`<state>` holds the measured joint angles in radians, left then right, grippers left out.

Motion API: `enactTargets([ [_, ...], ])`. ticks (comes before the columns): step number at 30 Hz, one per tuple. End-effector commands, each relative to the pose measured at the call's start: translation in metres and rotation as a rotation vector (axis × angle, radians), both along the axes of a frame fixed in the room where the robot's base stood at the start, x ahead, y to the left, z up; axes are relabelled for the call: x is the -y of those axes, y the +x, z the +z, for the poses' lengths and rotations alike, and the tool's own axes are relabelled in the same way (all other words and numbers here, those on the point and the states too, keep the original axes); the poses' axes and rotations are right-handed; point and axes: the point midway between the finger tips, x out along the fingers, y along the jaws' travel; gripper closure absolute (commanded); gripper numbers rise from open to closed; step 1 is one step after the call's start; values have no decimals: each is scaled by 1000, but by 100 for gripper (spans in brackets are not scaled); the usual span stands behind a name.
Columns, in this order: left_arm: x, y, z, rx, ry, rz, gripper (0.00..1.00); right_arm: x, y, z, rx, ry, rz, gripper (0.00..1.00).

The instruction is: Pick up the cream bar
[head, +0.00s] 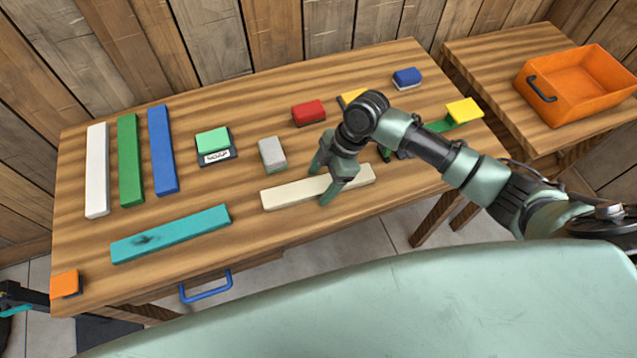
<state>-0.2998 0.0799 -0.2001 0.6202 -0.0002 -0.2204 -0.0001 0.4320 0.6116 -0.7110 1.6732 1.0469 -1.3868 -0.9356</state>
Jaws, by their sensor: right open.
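The cream bar (285,194) lies flat on the wooden table, near its front edge and right of the middle. My right gripper (321,185) is open over the bar, right of the bar's middle. One finger shows on the far side of the bar and the other on its near side. The fingers hide a short stretch of the bar. I cannot tell whether either finger touches it. My left gripper is not clearly in view.
A teal bar (175,234) lies left of the cream bar. A grey block (271,153) stands close behind it. White (97,170), green (130,160) and blue (162,150) bars lie farther left. An orange crate (580,82) stands on the right-hand table.

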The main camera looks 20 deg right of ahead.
Motion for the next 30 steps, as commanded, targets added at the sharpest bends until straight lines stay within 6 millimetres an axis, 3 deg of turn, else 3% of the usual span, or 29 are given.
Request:
enactTargets([
  [5, 0, 0, 0, 0, 0, 0, 29, 0, 0, 0, 1, 0, 0, 29],
  [12, 0, 0, 0, 0, 0, 0, 29, 0, 0, 0, 1, 0, 0, 96],
  [13, 0, 0, 0, 0, 0, 0, 29, 0, 0, 0, 1, 0, 0, 100],
  [23, 0, 0, -1, 1, 0, 0, 29, 0, 1, 4, 4, 1, 0, 100],
  [30, 1, 0, -4, 1, -1, 0, 29, 1, 2, 32, 8, 1, 1, 100],
])
